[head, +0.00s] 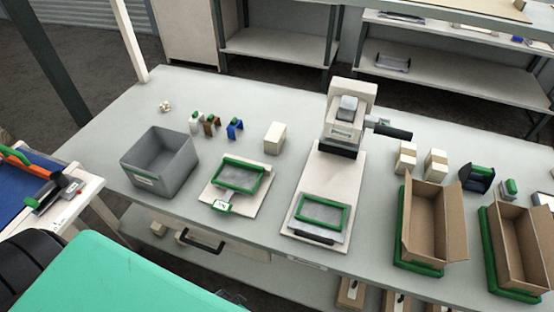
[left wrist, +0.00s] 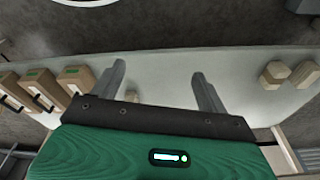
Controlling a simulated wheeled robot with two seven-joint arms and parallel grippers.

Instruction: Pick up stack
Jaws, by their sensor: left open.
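My left gripper (left wrist: 160,85) is open and empty in the left wrist view, its two grey fingers spread over a pale shelf surface (left wrist: 160,62). Two pale blocks (left wrist: 273,75) lie to the right. Which stack is meant is unclear. My right gripper is not in view.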

